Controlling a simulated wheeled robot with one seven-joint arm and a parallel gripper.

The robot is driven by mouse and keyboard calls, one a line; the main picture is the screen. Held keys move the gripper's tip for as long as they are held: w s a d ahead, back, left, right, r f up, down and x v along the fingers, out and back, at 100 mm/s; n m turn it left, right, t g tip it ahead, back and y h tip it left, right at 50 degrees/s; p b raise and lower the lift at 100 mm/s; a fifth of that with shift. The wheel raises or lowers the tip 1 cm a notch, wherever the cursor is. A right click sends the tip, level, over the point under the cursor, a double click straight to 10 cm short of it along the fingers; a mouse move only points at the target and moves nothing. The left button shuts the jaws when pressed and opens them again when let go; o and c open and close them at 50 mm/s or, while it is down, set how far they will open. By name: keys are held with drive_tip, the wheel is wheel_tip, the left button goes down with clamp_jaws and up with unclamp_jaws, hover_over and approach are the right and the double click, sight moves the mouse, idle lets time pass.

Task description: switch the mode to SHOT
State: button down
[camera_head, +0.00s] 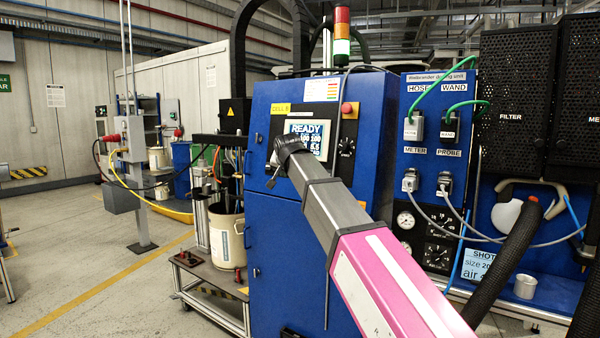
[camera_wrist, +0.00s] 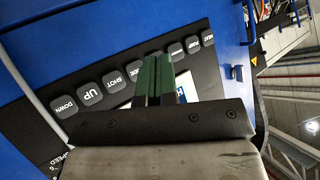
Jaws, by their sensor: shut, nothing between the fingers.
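The blue cabinet's black control panel (camera_wrist: 40,120) carries a row of dark buttons with white lettering. My gripper's green fingers are shut together and empty, over the middle of the row; contact with a button cannot be told. In the head view the display (camera_head: 308,128) reads READY; smaller lines below are partly hard to read. My arm hides the button row there.
A red mushroom button (camera_head: 347,109) and a black dial (camera_head: 345,147) sit right of the display. A signal tower (camera_head: 341,35) stands on top. Open floor (camera_head: 90,250) lies left.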

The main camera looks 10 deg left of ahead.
drive_tip(key=w+d+f, duration=0.1)
drive_tip(key=w+d, duration=0.1)
drive_tip(key=w, duration=0.4)
drive_tip(key=shift+d, duration=0.2)
drive_tip(key=shift+f, duration=0.1)
idle(1.8)
drive_tip(key=shift+w+d, duration=0.15)
drive_tip(key=shift+w, duration=0.2)
drive_tip(key=shift+w+d+f, duration=0.15)
drive_tip(key=shift+w+d, duration=0.05)
drive_tip(key=shift+w, duration=0.2)
idle(0.7)
idle(0.3)
drive_tip(key=shift+s+a, duration=0.35)
drive_tip(key=shift+s, duration=0.45)
drive_tip(key=shift+r, duration=0.2)
drive_tip(key=shift+s+a+r, duration=0.15)
drive_tip(key=shift+s+a, duration=0.15)
drive_tip(key=shift+s, duration=0.45)
drive_tip(key=shift+s+a+r, duration=0.15)
drive_tip(key=shift+s+a, duration=0.2)
drive_tip(key=shift+s, duration=0.4)
drive_tip(key=shift+s+a+r, duration=0.15)
drive_tip(key=shift+s+a, duration=0.15)
drive_tip(key=shift+s, duration=0.45)
